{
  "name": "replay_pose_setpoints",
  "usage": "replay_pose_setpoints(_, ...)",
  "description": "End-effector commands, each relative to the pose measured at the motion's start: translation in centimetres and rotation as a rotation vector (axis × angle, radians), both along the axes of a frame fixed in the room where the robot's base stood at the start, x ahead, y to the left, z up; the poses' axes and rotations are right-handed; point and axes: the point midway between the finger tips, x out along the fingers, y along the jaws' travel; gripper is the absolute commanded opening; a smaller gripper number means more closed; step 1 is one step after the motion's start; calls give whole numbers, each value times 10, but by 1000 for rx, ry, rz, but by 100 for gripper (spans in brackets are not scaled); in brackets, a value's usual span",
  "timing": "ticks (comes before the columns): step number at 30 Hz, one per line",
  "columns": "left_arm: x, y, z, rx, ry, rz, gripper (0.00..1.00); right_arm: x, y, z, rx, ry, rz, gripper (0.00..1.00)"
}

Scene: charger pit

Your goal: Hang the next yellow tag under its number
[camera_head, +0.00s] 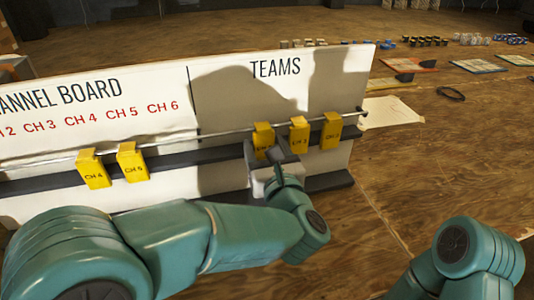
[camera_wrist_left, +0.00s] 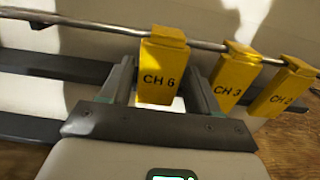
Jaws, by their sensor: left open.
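The CH 6 tag (camera_wrist_left: 162,72) is yellow and hangs from the metal rail (camera_head: 222,133) on the TEAMS side; it also shows in the head view (camera_head: 263,138). My left gripper (camera_wrist_left: 163,85) is open, with one finger on either side of this tag; its fingers also show in the head view (camera_head: 268,152). The CH 3 tag (camera_wrist_left: 234,77) and CH 2 tag (camera_wrist_left: 284,90) hang to its right. The CH 4 tag (camera_head: 93,169) and CH 5 tag (camera_head: 131,162) hang on the left, below the red channel numbers (camera_head: 105,116). My right gripper is out of view.
The white board (camera_head: 345,90) stands on a wooden table (camera_head: 430,170), with a dark ledge (camera_head: 190,158) below the rail. The rail is bare between the CH 5 and CH 6 tags. Papers and small items lie at the back right.

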Motion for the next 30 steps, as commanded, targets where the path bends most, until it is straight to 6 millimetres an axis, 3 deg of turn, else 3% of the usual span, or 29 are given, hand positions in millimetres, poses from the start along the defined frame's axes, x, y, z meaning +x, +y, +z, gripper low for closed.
replay_pose_setpoints(8, 4, 4, 1, 0, 0, 0, 62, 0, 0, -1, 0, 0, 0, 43)
replay_pose_setpoints(11, 4, 5, 1, 0, 0, 0, 29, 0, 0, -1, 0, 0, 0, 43)
replay_pose_setpoints(12, 4, 5, 1, 0, 0, 0, 24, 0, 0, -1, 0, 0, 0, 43)
replay_pose_setpoints(30, 4, 4, 18, 0, -2, 0, 24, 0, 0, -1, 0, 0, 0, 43)
